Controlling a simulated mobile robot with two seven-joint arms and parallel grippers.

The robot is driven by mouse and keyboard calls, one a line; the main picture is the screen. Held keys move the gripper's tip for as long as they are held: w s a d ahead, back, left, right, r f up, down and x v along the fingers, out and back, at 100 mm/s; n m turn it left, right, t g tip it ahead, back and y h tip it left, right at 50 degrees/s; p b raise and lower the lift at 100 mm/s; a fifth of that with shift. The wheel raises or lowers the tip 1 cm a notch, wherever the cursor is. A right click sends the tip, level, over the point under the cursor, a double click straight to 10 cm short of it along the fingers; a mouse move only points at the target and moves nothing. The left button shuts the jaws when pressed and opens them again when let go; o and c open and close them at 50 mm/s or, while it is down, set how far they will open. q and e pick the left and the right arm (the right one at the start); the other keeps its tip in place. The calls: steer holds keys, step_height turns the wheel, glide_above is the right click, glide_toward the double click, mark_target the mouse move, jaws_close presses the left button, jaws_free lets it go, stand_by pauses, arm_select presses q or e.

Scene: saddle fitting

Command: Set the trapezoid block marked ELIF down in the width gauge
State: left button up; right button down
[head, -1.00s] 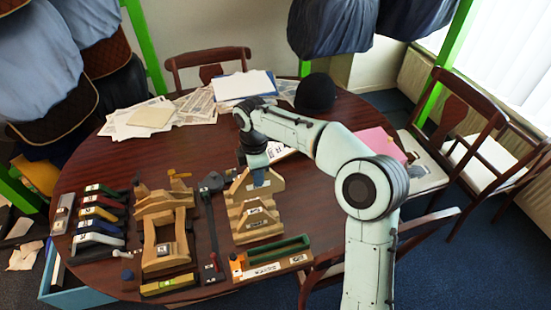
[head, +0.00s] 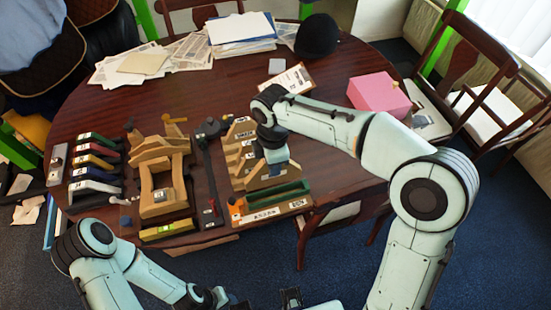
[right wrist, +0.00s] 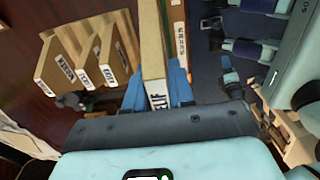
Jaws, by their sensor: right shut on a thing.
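The wooden trapezoid block marked ELIF (right wrist: 153,45) is between the blue fingers of my right gripper (right wrist: 155,88) in the right wrist view. In the head view my right gripper (head: 277,165) is over the row of wooden blocks and hides most of its block. The long wooden holder with a green channel, an orange end piece and front labels, apparently the width gauge (head: 268,213), lies just in front of it. A labelled wooden strip (right wrist: 178,35) beside the held block seems to be its edge. My left arm is low in the head view; its fingertips are unclear.
Several labelled wooden blocks (right wrist: 55,70) stand beside the held one. Left of the gauge are a dark bar tool (head: 208,180), a wooden frame (head: 165,195) and several coloured-top pieces (head: 95,165). Papers (head: 240,30), a black cap (head: 317,35) and a pink box (head: 380,95) lie farther back.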

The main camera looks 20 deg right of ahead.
mark_target(274, 183)
steer(key=shift+f+b, duration=2.4)
steer(key=shift+f, duration=0.7)
arm_select(q)
steer(key=f, duration=0.1)
steer(key=s+f, duration=0.1)
steer(key=f, duration=0.1)
steer(key=s+f, duration=0.1)
steer(key=f, duration=0.1)
steer(key=shift+f, duration=0.15)
arm_select(e)
steer(key=shift+r, duration=0.1)
arm_select(q)
steer(key=shift+r+p, duration=0.3)
steer(key=shift+p, duration=0.1)
arm_select(e)
steer(key=shift+f, duration=0.2)
arm_select(q)
steer(key=shift+s+f+b, duration=0.25)
steer(key=shift+f+b, duration=0.75)
arm_select(e)
steer(key=shift+f, duration=2.25)
arm_select(q)
steer(key=shift+r, duration=0.2)
arm_select(e)
steer(key=shift+c, duration=2.4)
jaws_free()
